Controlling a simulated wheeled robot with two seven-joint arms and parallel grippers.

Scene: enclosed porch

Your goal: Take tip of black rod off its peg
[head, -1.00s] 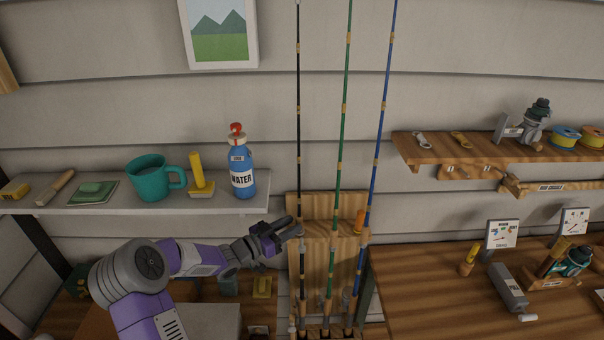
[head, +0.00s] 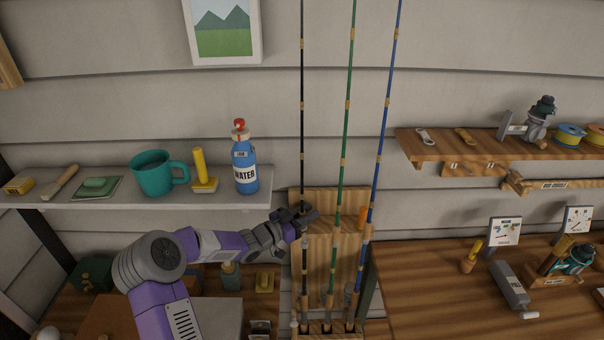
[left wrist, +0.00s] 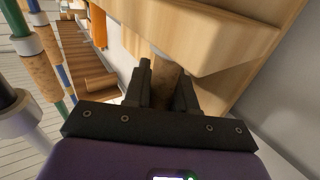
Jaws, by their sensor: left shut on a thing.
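The black rod (head: 303,120) stands upright against the wall, left of the green rod (head: 346,120) and the blue rod (head: 384,120). Its top runs out of the head view. My left gripper (head: 309,215) crosses the black rod in front of the wooden backboard (head: 328,262) and is shut on it. In the left wrist view, a brown cork-like piece (left wrist: 166,88) lies between the fingers, close to the board's wooden ledge (left wrist: 200,35). The peg cannot be made out; the gripper covers that spot. My right gripper is out of view.
A workbench (head: 430,300) with small tools stands at right. An orange piece (head: 362,217) is near the blue rod. The rod bottoms sit in a rack (head: 327,328).

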